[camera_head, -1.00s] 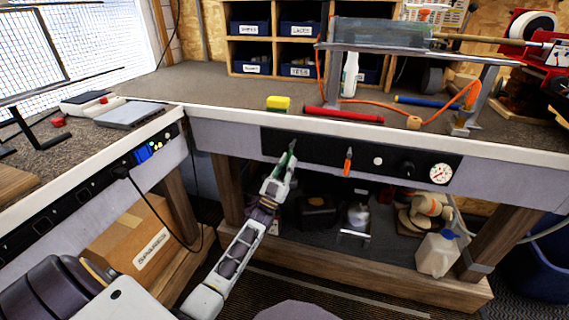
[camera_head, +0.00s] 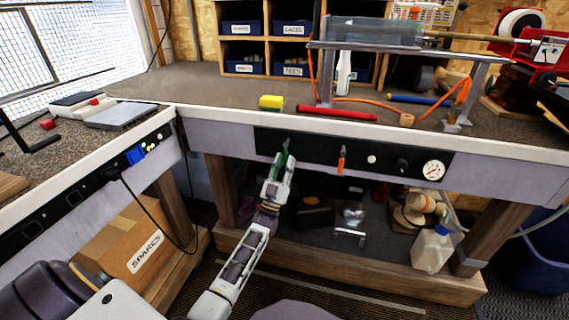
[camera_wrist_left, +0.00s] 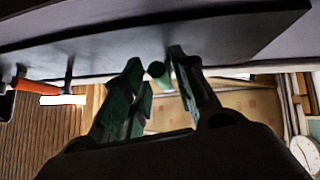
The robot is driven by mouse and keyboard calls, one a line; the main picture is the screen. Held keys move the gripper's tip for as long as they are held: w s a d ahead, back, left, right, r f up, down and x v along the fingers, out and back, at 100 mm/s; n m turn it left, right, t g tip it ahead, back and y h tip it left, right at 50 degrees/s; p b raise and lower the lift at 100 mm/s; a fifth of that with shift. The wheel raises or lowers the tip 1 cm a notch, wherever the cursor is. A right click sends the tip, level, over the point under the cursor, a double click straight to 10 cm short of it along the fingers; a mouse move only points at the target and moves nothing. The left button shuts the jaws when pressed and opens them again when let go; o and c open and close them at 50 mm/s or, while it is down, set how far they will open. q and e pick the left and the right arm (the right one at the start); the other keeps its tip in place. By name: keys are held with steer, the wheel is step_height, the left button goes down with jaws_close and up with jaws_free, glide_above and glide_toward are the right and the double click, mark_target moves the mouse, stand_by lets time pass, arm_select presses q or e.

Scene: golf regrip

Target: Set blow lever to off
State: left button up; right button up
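A black control panel (camera_head: 320,146) runs along the front of the bench. An orange lever (camera_head: 341,158) hangs from it, and it also shows at the left in the left wrist view (camera_wrist_left: 38,87). My left gripper (camera_head: 284,160) is just below the panel, left of the orange lever. In the left wrist view its green-padded fingers (camera_wrist_left: 157,85) are apart. I cannot read lever labels, so which one is blow is unclear. My right gripper is out of view.
The panel also has a white button (camera_head: 371,159), a black knob (camera_head: 401,165) and a gauge (camera_head: 433,169). A lower shelf (camera_head: 380,264) holds a white jug (camera_head: 432,250).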

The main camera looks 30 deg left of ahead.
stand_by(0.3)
arm_select(q)
steer(key=shift+v, duration=6)
steer(key=shift+f, duration=0.1)
